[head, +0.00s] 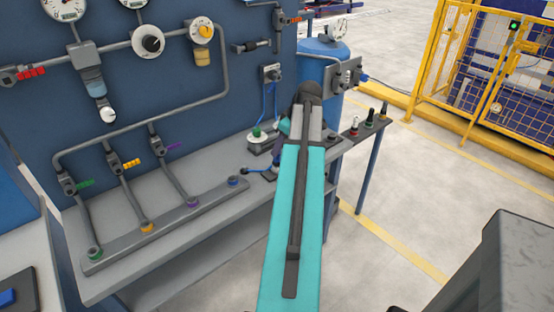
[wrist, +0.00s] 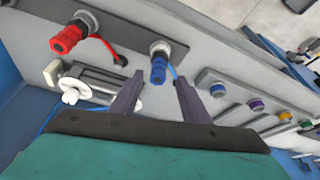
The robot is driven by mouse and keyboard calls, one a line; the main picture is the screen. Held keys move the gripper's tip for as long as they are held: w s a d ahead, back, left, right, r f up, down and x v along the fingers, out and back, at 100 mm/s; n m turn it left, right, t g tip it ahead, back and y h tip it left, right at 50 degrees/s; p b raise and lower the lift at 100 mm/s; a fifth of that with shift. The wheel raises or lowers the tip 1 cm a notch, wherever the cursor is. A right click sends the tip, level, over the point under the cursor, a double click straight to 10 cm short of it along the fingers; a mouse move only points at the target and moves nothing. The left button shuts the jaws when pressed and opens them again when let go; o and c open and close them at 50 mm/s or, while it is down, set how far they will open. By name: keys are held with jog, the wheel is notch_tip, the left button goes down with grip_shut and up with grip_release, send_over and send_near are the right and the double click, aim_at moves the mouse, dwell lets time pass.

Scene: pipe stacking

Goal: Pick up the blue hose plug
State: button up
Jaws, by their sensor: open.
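In the wrist view, the blue hose plug (wrist: 158,68) sits in a round grey collar on a grey plate, with a thin blue hose beside it. My gripper (wrist: 159,80) is open, with one dark finger on each side of the plug. The plug shows between the fingertips, and I see no finger touching it. The depth between tips and plug is hard to judge. In the head view, my arm covers most of the gripper and I cannot make out the plug clearly.
A red plug (wrist: 66,40) and a white-handled grey clamp-like part (wrist: 85,85) lie to the left in the wrist view. Blue (wrist: 218,89) and purple (wrist: 257,104) ports line the rail at right. In the head view, the panel's grey pipes (head: 140,118) rise above the bench (head: 185,258).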

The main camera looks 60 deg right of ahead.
aim_at(277, 160)
jog(key=shift+p+x, duration=0.65)
jog(key=shift+x, duration=2)
jog(key=shift+d+r, duration=0.1)
jog(key=shift+d, duration=0.05)
grip_shut()
